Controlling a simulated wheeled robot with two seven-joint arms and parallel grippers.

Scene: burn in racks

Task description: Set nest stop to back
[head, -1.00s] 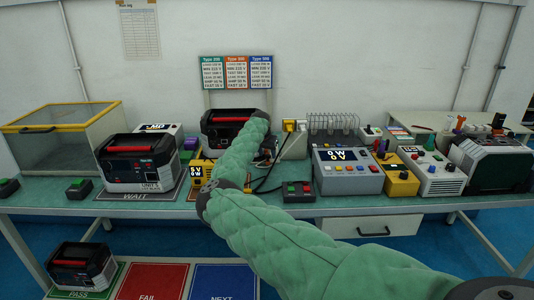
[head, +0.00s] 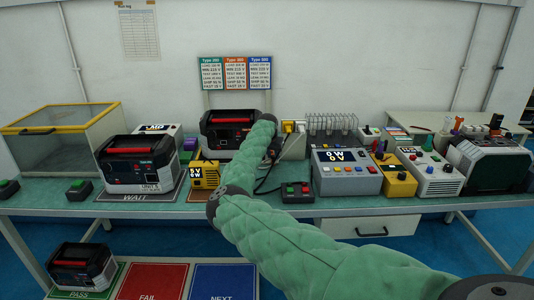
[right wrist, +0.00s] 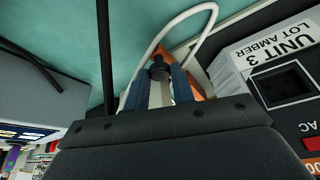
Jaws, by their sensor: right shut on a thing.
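My right gripper (right wrist: 161,82) shows its two blue fingers closed around a small post with a black knob (right wrist: 159,66) on top. I take this for the nest stop, but no label on it shows. An orange part (right wrist: 192,78) and a white cable loop lie just beyond the fingers. The unit marked Unit 3 (right wrist: 285,75) is close on the right in the right wrist view. In the head view a black and red unit (head: 222,134) stands at the back behind my green right arm, which hides much of the nest. My left gripper is out of view.
A yellow meter (head: 205,175) stands left of my right arm. Another unit (head: 139,163) sits on the WAIT mat. A dark cable runs near my right wrist.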

